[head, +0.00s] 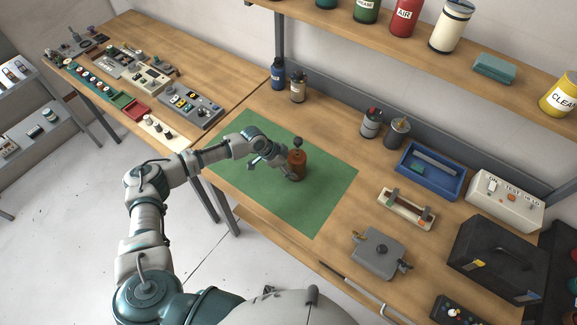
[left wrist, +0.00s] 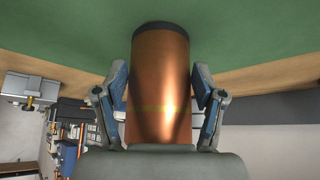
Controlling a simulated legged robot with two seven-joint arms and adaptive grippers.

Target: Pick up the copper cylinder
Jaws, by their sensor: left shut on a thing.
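In the left wrist view the two fingers of the left gripper (left wrist: 160,92) press on opposite sides of the cylinder. I cannot tell whether its base touches the mat. My right gripper is not in view.
A blue bottle (head: 278,73) and a pale bottle (head: 298,87) stand behind the mat. Two cans (head: 371,122) are at the back. A blue tray (head: 430,170), a small rack (head: 406,208) and a grey box (head: 379,254) lie to the right. The mat around the cylinder is clear.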

